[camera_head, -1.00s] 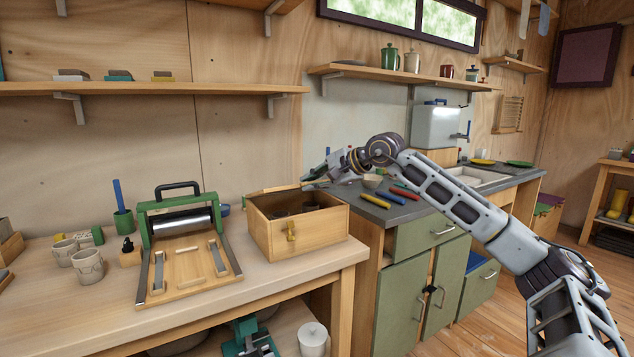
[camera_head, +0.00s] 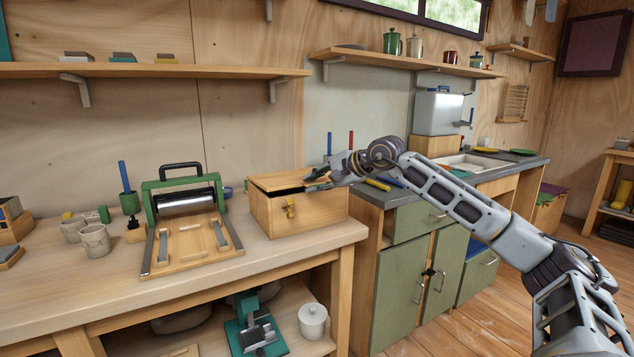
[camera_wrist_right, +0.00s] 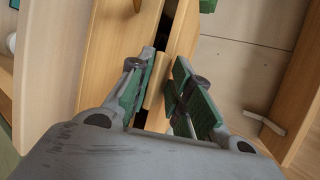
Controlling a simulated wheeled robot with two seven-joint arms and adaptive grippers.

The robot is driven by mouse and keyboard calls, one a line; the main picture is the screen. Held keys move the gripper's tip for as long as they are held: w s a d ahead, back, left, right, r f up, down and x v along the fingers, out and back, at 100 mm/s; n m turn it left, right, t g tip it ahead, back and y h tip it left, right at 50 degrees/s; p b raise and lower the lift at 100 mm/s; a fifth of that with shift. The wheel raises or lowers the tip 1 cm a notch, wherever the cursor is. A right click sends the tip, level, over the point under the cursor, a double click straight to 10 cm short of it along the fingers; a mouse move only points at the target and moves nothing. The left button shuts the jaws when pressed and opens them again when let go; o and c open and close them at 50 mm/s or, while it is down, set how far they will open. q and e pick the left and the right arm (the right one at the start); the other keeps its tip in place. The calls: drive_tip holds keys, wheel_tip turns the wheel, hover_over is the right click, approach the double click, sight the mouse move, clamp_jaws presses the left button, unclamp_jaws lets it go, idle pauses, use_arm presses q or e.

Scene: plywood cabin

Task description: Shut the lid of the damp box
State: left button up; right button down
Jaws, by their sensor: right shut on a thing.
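My right gripper (camera_head: 316,180) is at the lid's right side, shut on the lid. In the right wrist view the fingers (camera_wrist_right: 162,75) are on either side of a thin wooden edge, and the dark gap shows beyond. My left gripper is out of view.
A green-framed roller press (camera_head: 185,215) stands left of the box on the workbench (camera_head: 210,270). Cups (camera_head: 95,240) and a green holder (camera_head: 130,203) are farther left. A green cabinet with a grey top (camera_head: 395,197) adjoins on the right. A shelf (camera_head: 160,70) runs above.

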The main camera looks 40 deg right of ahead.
drive_tip(key=c, duration=1.6)
unclamp_jaws()
drive_tip(key=shift+a+f, duration=0.15)
drive_tip(key=shift+f, duration=0.1)
drive_tip(key=shift+w, duration=0.2)
drive_tip(key=shift+r, duration=0.1)
drive_tip(key=shift+s+d+r, duration=0.25)
drive_tip(key=shift+s+d, duration=0.05)
drive_tip(key=shift+s, duration=0.1)
drive_tip(key=v, duration=1.1)
